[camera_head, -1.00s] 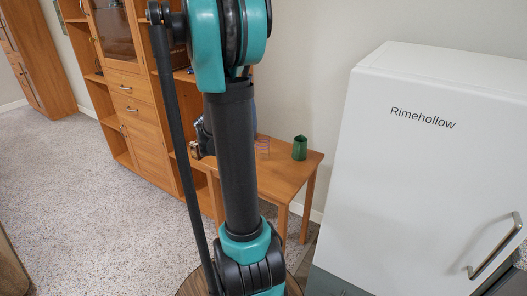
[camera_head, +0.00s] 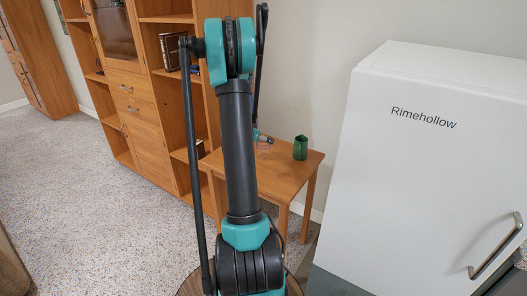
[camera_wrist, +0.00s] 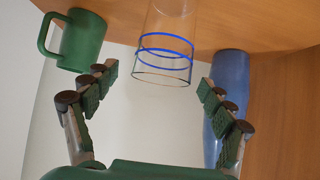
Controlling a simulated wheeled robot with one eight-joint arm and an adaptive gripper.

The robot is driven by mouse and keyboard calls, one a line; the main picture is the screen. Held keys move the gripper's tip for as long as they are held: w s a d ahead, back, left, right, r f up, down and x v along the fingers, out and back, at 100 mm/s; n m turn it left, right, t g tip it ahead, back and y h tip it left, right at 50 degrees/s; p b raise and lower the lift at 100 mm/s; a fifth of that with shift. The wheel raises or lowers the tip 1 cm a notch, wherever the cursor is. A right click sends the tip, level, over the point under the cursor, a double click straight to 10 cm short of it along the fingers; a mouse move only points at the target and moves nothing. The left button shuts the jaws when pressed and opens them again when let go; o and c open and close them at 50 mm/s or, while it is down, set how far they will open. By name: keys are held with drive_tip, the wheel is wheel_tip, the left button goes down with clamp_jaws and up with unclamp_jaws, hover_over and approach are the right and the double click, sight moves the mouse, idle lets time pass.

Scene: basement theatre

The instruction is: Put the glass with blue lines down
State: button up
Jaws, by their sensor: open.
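The clear glass with blue lines (camera_wrist: 165,50) shows in the wrist view against the wooden table top, at the upper middle. In the head view it is a small, faint shape (camera_head: 264,146) on the small wooden table (camera_head: 283,176). My gripper (camera_wrist: 157,80) is open, its fingers spread on either side of the glass's near end, with gaps visible on both sides. In the head view my gripper is small and mostly hidden behind my arm, so its exact distance from the glass is unclear.
A green mug (camera_wrist: 82,40) stands on the table beside the glass; it also shows in the head view (camera_head: 300,147). A blue cylindrical object (camera_wrist: 228,75) is on the glass's other side.

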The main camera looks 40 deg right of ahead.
drive_tip(key=shift+a+f+x, duration=0.1)
drive_tip(key=shift+x, duration=1.55)
drive_tip(key=shift+a+f+x, duration=0.1)
drive_tip(key=shift+f+x, duration=0.05)
drive_tip(key=shift+x, duration=1.5)
drive_tip(key=c, duration=1.7)
drive_tip(key=shift+r, duration=0.1)
